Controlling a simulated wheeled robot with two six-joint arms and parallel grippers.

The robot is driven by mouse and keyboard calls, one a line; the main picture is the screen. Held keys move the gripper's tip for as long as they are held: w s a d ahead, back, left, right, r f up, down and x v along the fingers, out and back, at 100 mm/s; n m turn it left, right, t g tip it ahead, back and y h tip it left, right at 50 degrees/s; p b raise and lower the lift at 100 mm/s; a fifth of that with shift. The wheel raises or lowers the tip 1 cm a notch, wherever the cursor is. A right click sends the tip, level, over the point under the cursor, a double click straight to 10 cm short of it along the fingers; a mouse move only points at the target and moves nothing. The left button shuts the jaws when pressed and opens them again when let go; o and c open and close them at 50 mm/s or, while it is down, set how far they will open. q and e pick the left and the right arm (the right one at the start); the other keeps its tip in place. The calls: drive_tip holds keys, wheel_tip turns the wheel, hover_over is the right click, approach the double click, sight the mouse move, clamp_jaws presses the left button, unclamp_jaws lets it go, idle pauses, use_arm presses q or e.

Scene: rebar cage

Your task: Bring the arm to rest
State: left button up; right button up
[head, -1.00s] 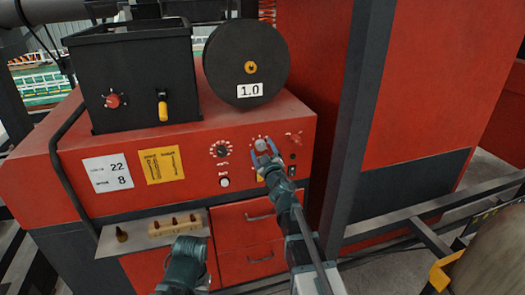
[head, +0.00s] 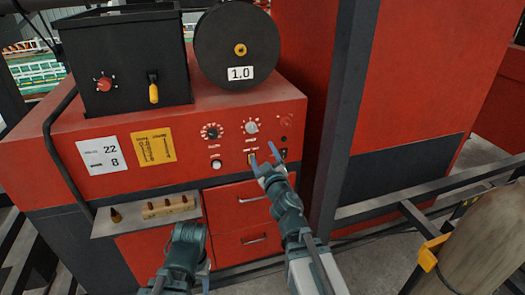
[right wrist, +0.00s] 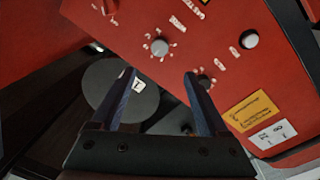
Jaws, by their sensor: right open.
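My right gripper (head: 264,154) is open and empty in front of the red machine's panel (head: 120,178), just below a grey knob (head: 251,127). In the right wrist view the two blue fingers of the right gripper (right wrist: 162,76) stand apart with nothing held between them. A pale round knob (right wrist: 159,46) shows beyond the fingertips there, clear of them. My left arm (head: 185,250) is at the bottom of the head view, in front of the machine; its jaws are mostly hidden.
A black box (head: 125,60) and a black reel marked 1.0 (head: 238,45) stand on the machine. A dark post (head: 340,130) rises right of my right arm. A shelf (head: 105,226) holds a wooden block (head: 170,206). A tan cylinder (head: 485,240) stands at right.

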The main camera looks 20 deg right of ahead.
idle(0.3)
drive_tip(key=s+a+f+m+g+h+b, duration=0.1)
drive_tip(key=s+f+m+g+b, duration=0.15)
drive_tip(key=f, duration=0.65)
drive_tip(key=s+a+f+m+g+h+b, duration=0.1)
drive_tip(key=s+a+f+g+b, duration=0.2)
drive_tip(key=f, duration=0.5)
drive_tip(key=s+f+m+g+h+b, duration=0.1)
drive_tip(key=s+f+g+b, duration=0.25)
drive_tip(key=f, duration=0.55)
drive_tip(key=s+a+f+n+g+y+b, duration=0.1)
drive_tip(key=s+a+f+g+b, duration=0.2)
drive_tip(key=s, duration=0.5)
drive_tip(key=s+a+f+g+b, duration=0.3)
drive_tip(key=s+a+f+g, duration=0.3)
drive_tip(key=s+a+f, duration=0.1)
drive_tip(key=shift+s+f+n+g+y, duration=0.3)
drive_tip(key=shift+s+f+n+y, duration=0.1)
drive_tip(key=shift+s+f, duration=0.35)
drive_tip(key=shift+w+a+f, duration=0.1)
drive_tip(key=shift+w, duration=0.05)
